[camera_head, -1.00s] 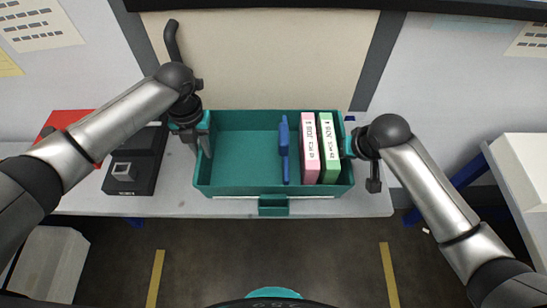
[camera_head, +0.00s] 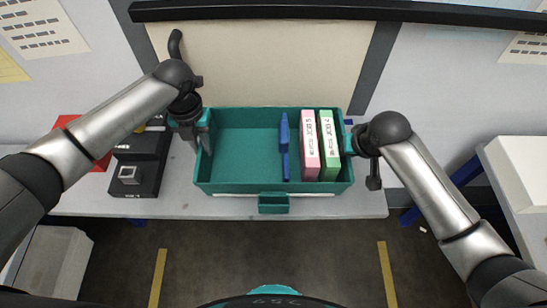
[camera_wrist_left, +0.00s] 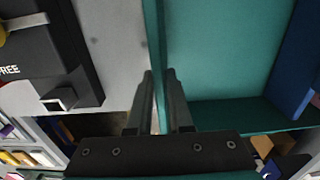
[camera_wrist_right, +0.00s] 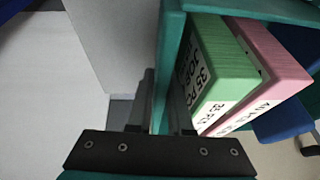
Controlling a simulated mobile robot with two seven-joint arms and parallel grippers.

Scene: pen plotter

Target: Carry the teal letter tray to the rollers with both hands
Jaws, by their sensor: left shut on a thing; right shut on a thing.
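The teal letter tray (camera_head: 235,188) is in the middle of the head view and looks level. My left gripper (camera_head: 204,143) is shut on its left wall; the left wrist view shows the fingers (camera_wrist_left: 160,78) straddling that wall. My right gripper (camera_head: 350,143) is shut on its right wall, and the right wrist view shows its fingers (camera_wrist_right: 163,82) on either side of the wall. In the tray stand a pink binder (camera_head: 310,145), a green binder (camera_head: 329,145) and a blue upright piece (camera_head: 285,147). The tray's underside is hidden. No rollers can be identified.
A grey table (camera_head: 110,206) lies beneath the tray. A black device (camera_head: 138,175) and a red item (camera_head: 66,121) are on it at left, near the tray. A white box (camera_head: 517,170) stands at far right. Dark floor with yellow lines (camera_head: 157,275) is in front.

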